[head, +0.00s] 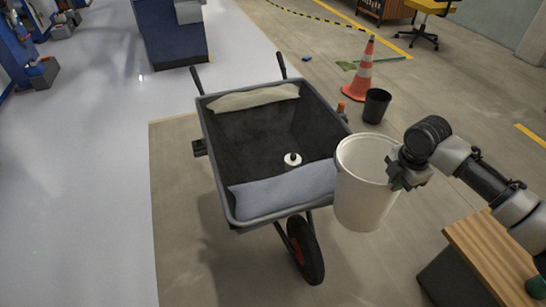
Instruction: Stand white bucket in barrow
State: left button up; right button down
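The white bucket (362,192) is upright in the head view, at the right front corner of the barrow, and overlaps its rim in the picture. My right gripper (396,172) is at the bucket's right side, up against its wall near the rim, and appears shut on it. The fingertips are partly hidden. The bucket looks held off the floor. The barrow (262,138) is a dark grey wheelbarrow with its wheel toward me. Inside it lie a pale cushion-like bag at the back, a blue-grey one at the front and a small white-topped bottle. My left gripper is not in view.
A wooden-topped bench (488,254) stands at the lower right with a green item on it. A black bin (376,106) and an orange cone (360,72) stand behind the bucket. The barrow's dark middle floor is mostly clear around the bottle (292,161).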

aim_at(268, 155)
jog(key=i+j, duration=0.25)
jog(key=i, duration=0.2)
jog(key=i+j, duration=0.2)
jog(key=i, duration=0.2)
jog(key=i+j, duration=0.25)
jog(key=i, duration=0.2)
jog(key=i+j, duration=0.25)
jog(key=i, duration=0.15)
